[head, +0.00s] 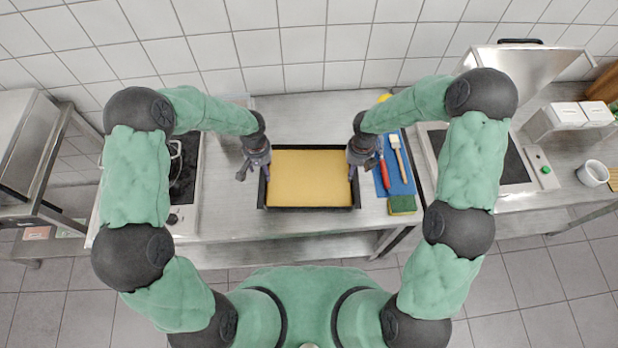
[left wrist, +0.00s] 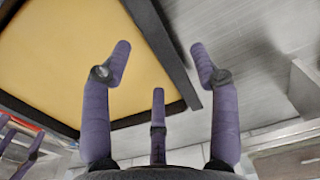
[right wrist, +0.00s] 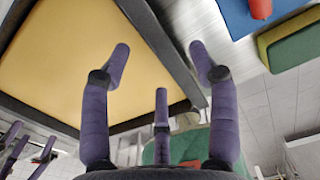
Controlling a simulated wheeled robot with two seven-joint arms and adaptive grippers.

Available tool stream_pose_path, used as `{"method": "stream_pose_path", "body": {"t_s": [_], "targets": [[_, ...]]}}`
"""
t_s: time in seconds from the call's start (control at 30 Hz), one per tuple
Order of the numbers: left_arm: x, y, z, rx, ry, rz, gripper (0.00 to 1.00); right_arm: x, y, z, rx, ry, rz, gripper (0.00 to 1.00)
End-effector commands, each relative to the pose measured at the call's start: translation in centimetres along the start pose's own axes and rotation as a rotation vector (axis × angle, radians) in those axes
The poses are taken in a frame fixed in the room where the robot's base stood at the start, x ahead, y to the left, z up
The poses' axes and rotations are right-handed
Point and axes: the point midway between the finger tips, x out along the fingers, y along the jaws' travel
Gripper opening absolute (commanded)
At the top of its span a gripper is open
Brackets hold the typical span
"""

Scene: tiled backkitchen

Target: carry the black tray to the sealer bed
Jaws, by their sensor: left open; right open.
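The black tray (head: 309,208) lies flat on the steel counter with a yellow-tan slab (head: 308,177) filling it. My left gripper (head: 254,170) is at the tray's left wall, open. In the left wrist view the fingers of my left gripper (left wrist: 163,65) are spread to either side of the tray's rim (left wrist: 152,32). My right gripper (head: 361,170) is at the right wall, open. In the right wrist view the fingers of my right gripper (right wrist: 162,65) also straddle the rim (right wrist: 150,25). I cannot tell whether any finger touches. The sealer's dark bed (head: 511,165) is at the right, lid (head: 525,75) raised.
Between tray and sealer lies a blue mat (head: 405,180) with a red-handled tool (head: 384,174) and a brush (head: 400,160). A green-and-yellow sponge (head: 402,204) sits at its front. A stove (head: 184,185) is left. A white mug (head: 592,173) and white containers (head: 580,113) are far right.

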Motion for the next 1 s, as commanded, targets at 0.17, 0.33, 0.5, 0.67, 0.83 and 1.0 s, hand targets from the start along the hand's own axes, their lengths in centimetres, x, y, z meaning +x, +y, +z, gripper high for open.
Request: {"method": "stream_pose_path", "body": {"t_s": [0.17,0.33,0.5,0.67,0.83,1.0], "targets": [[2.2,0.0,0.0,-0.001,-0.002,0.000,0.61,2.2,0.0,0.0,0.001,0.001,0.000,0.61],[3.1,0.0,0.0,0.000,-0.001,0.000,0.61,3.1,0.0,0.0,0.000,0.000,0.000,0.61],[3.3,0.0,0.0,-0.001,0.000,0.000,0.61,3.3,0.0,0.0,0.001,0.000,0.000,0.61],[3.3,0.0,0.0,0.000,0.000,0.000,0.61,3.3,0.0,0.0,0.001,0.000,0.000,0.61],[3.3,0.0,0.0,0.000,0.000,0.000,0.13,3.3,0.0,0.0,0.000,0.000,0.000,0.13],[3.3,0.0,0.0,-0.001,0.000,0.000,0.00,3.3,0.0,0.0,0.000,0.000,0.000,0.00]]}}
